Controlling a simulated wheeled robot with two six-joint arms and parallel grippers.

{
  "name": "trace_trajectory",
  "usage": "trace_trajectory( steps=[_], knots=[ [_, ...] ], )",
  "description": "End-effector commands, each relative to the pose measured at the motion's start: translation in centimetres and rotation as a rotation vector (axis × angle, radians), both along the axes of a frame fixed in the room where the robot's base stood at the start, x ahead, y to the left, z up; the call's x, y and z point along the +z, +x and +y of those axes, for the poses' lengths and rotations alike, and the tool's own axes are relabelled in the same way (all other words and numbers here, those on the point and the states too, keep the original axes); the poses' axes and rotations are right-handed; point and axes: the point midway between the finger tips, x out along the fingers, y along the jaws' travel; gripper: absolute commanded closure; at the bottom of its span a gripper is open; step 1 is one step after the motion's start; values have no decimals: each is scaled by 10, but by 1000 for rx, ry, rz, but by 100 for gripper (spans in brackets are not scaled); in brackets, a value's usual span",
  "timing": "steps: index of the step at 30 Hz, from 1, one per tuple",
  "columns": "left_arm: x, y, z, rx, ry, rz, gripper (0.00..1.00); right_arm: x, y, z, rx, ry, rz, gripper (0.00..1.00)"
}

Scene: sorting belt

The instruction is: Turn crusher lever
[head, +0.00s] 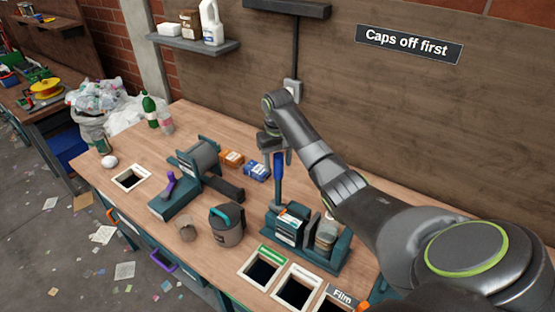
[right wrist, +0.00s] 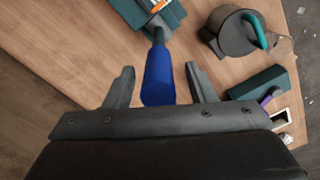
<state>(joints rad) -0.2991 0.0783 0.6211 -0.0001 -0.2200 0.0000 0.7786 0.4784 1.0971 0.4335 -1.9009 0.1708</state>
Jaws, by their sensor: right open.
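The crusher (head: 308,243) is a teal machine at the front right of the wooden bench, with a can-like cylinder (head: 326,236) in it. Its lever stands up from the left end and has a blue handle (head: 279,166). My right gripper (head: 277,153) is open at the top of the blue handle. In the right wrist view the blue handle (right wrist: 159,78) lies between the two spread fingers (right wrist: 158,84), with a gap on each side. The crusher's body (right wrist: 146,12) is partly cut off at the top there. My left gripper does not show.
A grey pot with a teal handle (head: 228,226), a teal roller machine (head: 195,160) and small orange (head: 232,158) and blue boxes (head: 257,170) stand left of the crusher. Bottles (head: 149,110) stand at the far left.

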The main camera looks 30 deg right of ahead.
Motion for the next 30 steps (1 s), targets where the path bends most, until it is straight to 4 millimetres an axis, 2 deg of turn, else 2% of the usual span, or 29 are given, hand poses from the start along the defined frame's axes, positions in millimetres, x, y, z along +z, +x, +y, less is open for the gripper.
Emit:
trace_trajectory(
  steps=[3,12,23,30],
  knots=[
    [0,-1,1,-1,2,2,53,-7,-3,1,-1,0,1,50],
    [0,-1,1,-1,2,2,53,-8,-3,1,-1,0,0,51],
    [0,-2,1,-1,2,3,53,-8,-3,1,0,0,0,98],
    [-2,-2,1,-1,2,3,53,-9,-2,1,0,-3,-3,100]
  ],
)
